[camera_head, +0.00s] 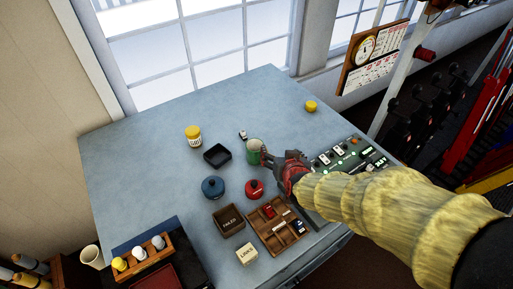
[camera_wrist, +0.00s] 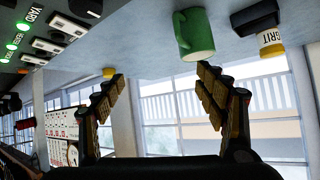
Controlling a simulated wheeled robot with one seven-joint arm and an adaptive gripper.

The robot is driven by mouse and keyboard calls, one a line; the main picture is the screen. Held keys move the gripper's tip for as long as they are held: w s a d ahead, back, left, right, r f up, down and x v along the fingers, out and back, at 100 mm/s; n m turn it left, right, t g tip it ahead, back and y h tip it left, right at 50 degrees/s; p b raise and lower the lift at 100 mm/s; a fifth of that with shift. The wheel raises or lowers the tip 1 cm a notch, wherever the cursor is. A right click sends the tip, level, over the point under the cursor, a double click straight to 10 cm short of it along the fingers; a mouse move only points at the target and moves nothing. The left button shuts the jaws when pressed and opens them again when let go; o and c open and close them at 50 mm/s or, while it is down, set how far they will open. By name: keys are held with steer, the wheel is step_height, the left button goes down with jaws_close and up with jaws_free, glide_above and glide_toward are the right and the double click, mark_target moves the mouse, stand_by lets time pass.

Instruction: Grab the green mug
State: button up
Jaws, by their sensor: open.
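The green mug (camera_head: 254,146) stands on the blue-grey table, just left of my gripper (camera_head: 270,156) in the head view. My gripper partly covers its right side there. In the wrist view, which is upside down, the green mug (camera_wrist: 199,36) shows whole, with its handle on the left side. My gripper (camera_wrist: 160,74) is open and empty in that view. Its two fingers are wide apart, and the mug lies beyond the right finger's tip, off-centre from the gap. I cannot tell whether that finger touches it.
A black tray (camera_head: 217,155), a yellow-lidded jar (camera_head: 193,136), a blue pot (camera_head: 212,187) and a red pot (camera_head: 254,189) stand left of my gripper. A control panel (camera_head: 349,155) lies to the right. A wooden organiser (camera_head: 277,226) sits at the front.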

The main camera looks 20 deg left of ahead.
mark_target(256, 153)
steer(key=a+f, duration=0.2)
steer(key=a+f+t+p, duration=0.1)
steer(key=a, duration=0.2)
steer(key=s+a+f+n+t+p, duration=0.1)
steer(key=a+f, duration=0.1)
steer(key=shift+a+f+y, duration=0.2)
steer(key=shift+f+y, duration=0.1)
steer(key=shift+f, duration=0.05)
steer(key=shift+w+a+f, duration=0.15)
steer(key=shift+w+f, duration=0.05)
steer(key=shift+w, duration=0.05)
steer(key=shift+r+x, duration=0.15)
steer(key=shift+x, duration=1.65)
steer(key=shift+r+x, duration=0.15)
steer(key=shift+x, duration=1.6)
steer(key=shift+w+a, duration=0.1)
steer(key=shift+c, duration=0.3)
steer(key=c, duration=1.4)
